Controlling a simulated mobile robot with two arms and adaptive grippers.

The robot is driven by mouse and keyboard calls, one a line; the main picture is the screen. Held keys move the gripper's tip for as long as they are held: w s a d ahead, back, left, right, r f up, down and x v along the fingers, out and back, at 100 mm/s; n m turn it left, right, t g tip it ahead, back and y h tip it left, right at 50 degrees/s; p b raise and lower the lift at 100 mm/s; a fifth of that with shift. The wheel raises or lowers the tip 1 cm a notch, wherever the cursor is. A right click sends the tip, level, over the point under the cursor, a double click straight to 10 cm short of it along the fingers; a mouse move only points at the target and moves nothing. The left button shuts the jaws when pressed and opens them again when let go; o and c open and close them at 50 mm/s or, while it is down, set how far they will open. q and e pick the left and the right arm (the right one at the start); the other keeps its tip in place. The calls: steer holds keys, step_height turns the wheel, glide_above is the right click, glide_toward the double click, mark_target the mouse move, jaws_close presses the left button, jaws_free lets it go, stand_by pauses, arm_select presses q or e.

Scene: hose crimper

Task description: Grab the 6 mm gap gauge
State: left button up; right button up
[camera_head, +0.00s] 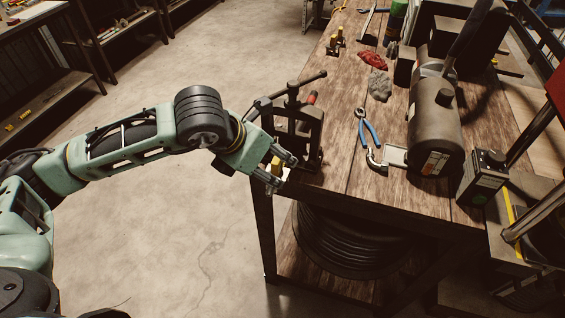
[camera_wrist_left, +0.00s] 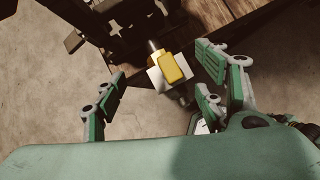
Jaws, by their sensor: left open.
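A small yellow-topped piece, likely the gap gauge (camera_head: 276,163), is at the near left corner of the wooden workbench; no size marking can be read. In the left wrist view the yellow gauge (camera_wrist_left: 174,67) sits on a pale block with a dark rod end beside it. My left gripper (camera_head: 281,173) is at this corner, its fingers spread around the piece. In the left wrist view the open fingers (camera_wrist_left: 160,76) stand on either side of it, with gaps visible. The fingers partly hide the piece in the head view. My right gripper is out of view.
Blue-handled pliers (camera_head: 368,130), a grey cylindrical machine (camera_head: 435,125), and red (camera_head: 373,60) and grey (camera_head: 380,85) cloths are on the bench. Small yellow-topped pieces (camera_head: 340,36) stand farther back.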

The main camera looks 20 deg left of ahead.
mark_target(271, 170)
arm_select(q)
steer(key=shift+d+f+p, duration=0.1)
steer(key=shift+f+p, duration=0.2)
steer(key=shift+f, duration=0.05)
steer(key=shift+s+d+f+p, duration=0.1)
steer(key=shift+d+f+p, duration=0.05)
steer(key=shift+f+p, duration=0.35)
steer(key=shift+s+d+f+p, duration=0.1)
steer(key=shift+d+f+p, duration=0.05)
steer(key=shift+f+p, duration=0.3)
steer(key=shift+x, duration=1.1)
steer(key=shift+w+d+f, duration=0.1)
steer(key=shift+w+f, duration=0.1)
steer(key=shift+w, duration=0.05)
steer(key=shift+s+r, duration=0.1)
steer(key=c, duration=1.4)
